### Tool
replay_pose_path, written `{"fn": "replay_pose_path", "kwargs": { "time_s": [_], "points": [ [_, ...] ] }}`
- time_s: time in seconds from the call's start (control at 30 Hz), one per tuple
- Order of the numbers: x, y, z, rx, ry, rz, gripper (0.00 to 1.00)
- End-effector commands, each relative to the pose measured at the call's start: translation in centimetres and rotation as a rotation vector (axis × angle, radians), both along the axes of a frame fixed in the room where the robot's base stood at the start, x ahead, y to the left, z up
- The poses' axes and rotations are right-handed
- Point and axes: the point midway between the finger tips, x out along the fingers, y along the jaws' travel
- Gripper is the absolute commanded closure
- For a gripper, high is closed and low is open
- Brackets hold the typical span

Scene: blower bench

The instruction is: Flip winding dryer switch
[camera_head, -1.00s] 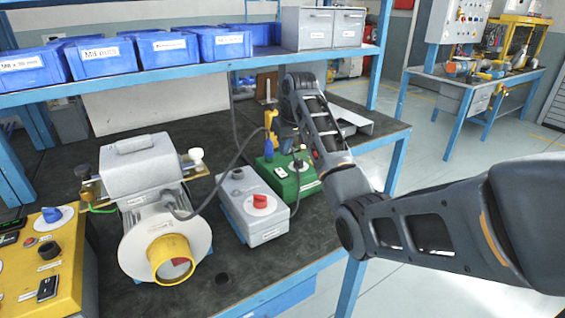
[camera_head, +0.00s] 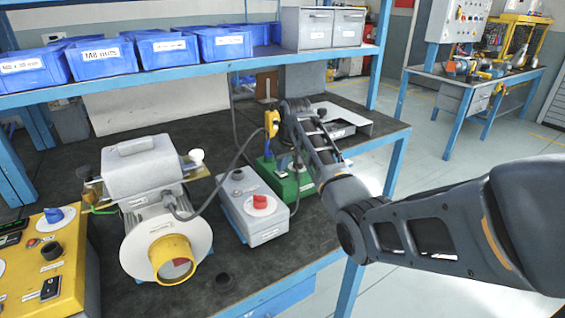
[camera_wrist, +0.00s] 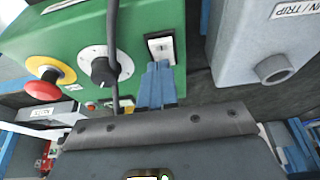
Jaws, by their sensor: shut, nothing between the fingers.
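The green box (camera_head: 300,181) stands on the bench, behind and right of a grey box. Which device is the winding dryer cannot be read. My gripper (camera_wrist: 157,66) is shut and empty, its blue fingers just at the lower edge of the rocker switch's frame. Whether they touch it cannot be told. In the head view my arm hides part of the green box.
The grey box (camera_head: 240,205) with a red knob stands close beside the green one. A dark cable (camera_wrist: 113,50) passes before the green box. A motor unit with a yellow-ringed outlet (camera_head: 172,260) and a yellow panel (camera_head: 62,275) stand left. A shelf (camera_head: 200,68) of blue bins hangs above.

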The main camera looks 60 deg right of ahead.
Motion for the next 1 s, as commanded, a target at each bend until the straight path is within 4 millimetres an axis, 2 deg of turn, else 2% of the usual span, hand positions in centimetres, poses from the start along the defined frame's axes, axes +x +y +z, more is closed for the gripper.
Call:
{"fn": "replay_pose_path", "kwargs": {
  "time_s": [1.0],
  "points": [
    [-1.8,1.2,-0.9,0.013,0.014,0.000,1.00]
  ]
}}
